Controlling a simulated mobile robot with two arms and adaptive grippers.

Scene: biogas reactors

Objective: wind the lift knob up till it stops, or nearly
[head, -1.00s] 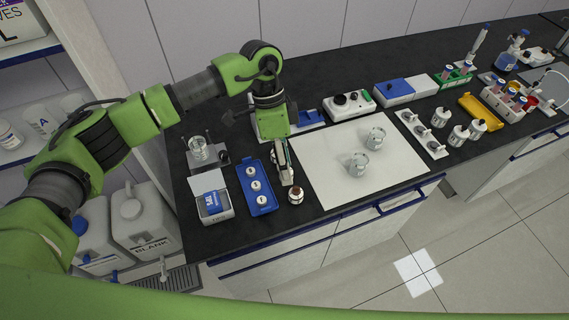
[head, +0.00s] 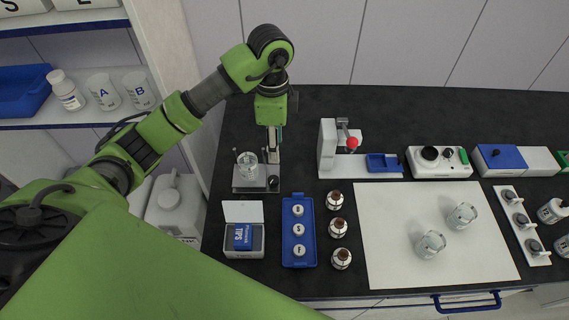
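A small grey metal lift stand (head: 244,186) stands on the black bench at the left, with a glass beaker (head: 248,166) on its top. A dark round knob (head: 273,182) sits at its front right corner; I take this to be the lift knob. My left gripper (head: 273,158) points down beside the beaker's right side, just behind the knob in the picture, apart from it. Its fingers are seen edge-on, so I cannot tell whether they are open. My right gripper is not in view.
A white tips box (head: 244,250), a blue tray with white-capped items (head: 299,263) and several brown bottles (head: 337,228) stand in front. A white press with a red-ended lever (head: 327,146) stands to the right. A white mat (head: 385,265) holds two beakers (head: 431,244).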

